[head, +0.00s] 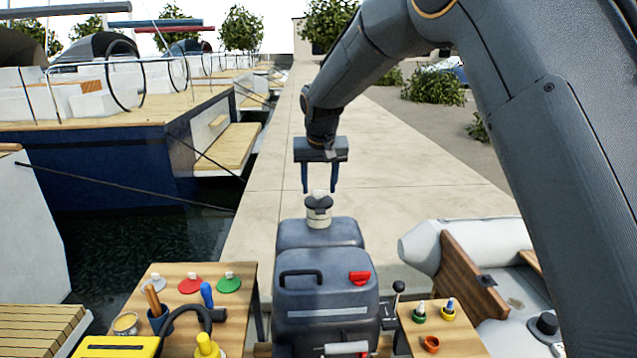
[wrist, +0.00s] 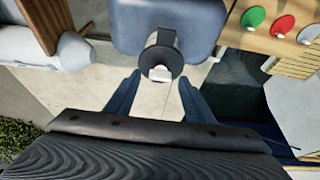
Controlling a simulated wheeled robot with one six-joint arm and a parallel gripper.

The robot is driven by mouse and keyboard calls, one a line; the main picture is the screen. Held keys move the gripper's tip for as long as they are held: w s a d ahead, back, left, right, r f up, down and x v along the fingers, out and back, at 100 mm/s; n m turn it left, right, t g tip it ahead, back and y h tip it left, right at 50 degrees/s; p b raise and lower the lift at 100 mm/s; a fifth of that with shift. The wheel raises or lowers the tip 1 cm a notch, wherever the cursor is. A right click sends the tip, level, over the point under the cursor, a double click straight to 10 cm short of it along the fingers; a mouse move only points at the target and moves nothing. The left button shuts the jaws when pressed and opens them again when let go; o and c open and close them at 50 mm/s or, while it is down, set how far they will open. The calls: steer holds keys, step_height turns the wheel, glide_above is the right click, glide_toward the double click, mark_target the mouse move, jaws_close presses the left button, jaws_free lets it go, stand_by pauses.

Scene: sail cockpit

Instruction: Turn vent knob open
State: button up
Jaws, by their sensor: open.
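A dark knob (head: 318,203) sits on a pale collar on top of the grey-blue casing (head: 320,254) at the picture's middle; I take it for the vent knob. It also shows in the wrist view (wrist: 163,52), with a small pale piece at its near end. My gripper (head: 320,190) is open and empty, pointing down just above the knob. In the wrist view its two fingers (wrist: 160,83) stand apart to the left and right of the knob's near end. I see no contact. The knob's exact turn is hard to tell.
A red lever (head: 360,278) and a black handle (head: 301,275) are on the casing's front. A wooden table (head: 243,292) with tools stands left, a smaller one (head: 457,343) right. A grey dinghy (head: 429,243) lies right. The dock behind is clear.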

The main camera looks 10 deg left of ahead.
steer(key=shift+w+f, duration=0.15)
steer(key=shift+f, duration=0.25)
steer(key=c, duration=1)
steer(key=shift+c, duration=0.2)
